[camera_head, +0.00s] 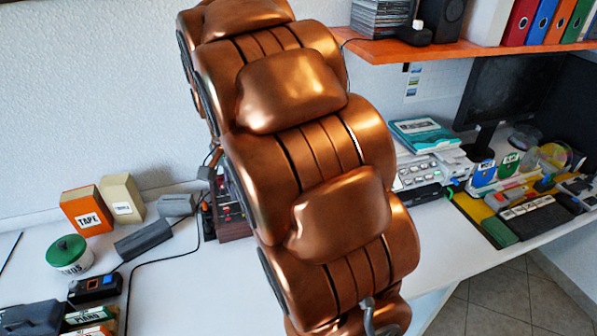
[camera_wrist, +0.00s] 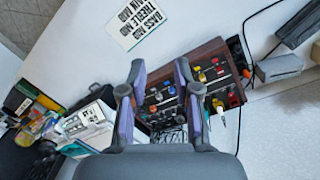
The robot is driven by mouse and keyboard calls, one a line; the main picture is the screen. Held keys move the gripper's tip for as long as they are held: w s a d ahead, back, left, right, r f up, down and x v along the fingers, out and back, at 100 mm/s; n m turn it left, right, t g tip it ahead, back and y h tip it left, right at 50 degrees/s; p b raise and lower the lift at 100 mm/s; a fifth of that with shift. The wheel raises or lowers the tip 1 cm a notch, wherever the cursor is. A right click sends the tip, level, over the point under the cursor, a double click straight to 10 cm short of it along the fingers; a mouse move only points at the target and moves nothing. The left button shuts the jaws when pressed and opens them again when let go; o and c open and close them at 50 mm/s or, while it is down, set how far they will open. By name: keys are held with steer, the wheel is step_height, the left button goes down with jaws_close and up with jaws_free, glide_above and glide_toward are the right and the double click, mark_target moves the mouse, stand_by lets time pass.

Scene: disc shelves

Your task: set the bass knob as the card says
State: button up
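A dark wood-sided panel (camera_wrist: 222,52) with several small coloured knobs and sliders lies on the white desk in the wrist view. Part of the panel (camera_head: 232,212) shows in the head view behind my arm. Which knob is the bass knob cannot be read. A white card (camera_wrist: 139,22) lies above the panel in the wrist view. The right finger hides some knobs.
An orange tape box (camera_head: 87,211), a green-lidded tub (camera_head: 68,252) and grey blocks stand left of my arm, with cables nearby. An orange shelf (camera_head: 440,50) overhangs the desk. Discs, a monitor (camera_head: 508,88) and cases crowd the right.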

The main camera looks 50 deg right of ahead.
steer(key=w+d+f+m+b, duration=0.1)
steer(key=w+d+f+m, duration=0.25)
steer(key=w+d, duration=0.4)
steer(key=w+d+f+m, duration=0.2)
steer(key=w+d+m, duration=0.25)
steer(key=d, duration=0.55)
steer(key=d+f+m, duration=0.2)
steer(key=d, duration=0.3)
steer(key=w+d+f+m, duration=0.1)
steer(key=d+f+m, duration=0.2)
steer(key=d, duration=0.2)
steer(key=w+d+f+m+t+b, duration=0.1)
steer(key=d+f+m, duration=0.1)
steer(key=d+f, duration=0.1)
steer(key=shift+w+d+m, duration=0.1)
steer(key=shift+d+m, duration=0.3)
steer(key=shift+d, duration=0.5)
steer(key=shift+d+f, duration=0.25)
steer(key=shift+f, duration=0.1)
steer(key=shift+a+f+p, duration=0.1)
steer(key=shift+f+p, duration=0.75)
steer(key=shift+f, duration=2.85)
jaws_close()
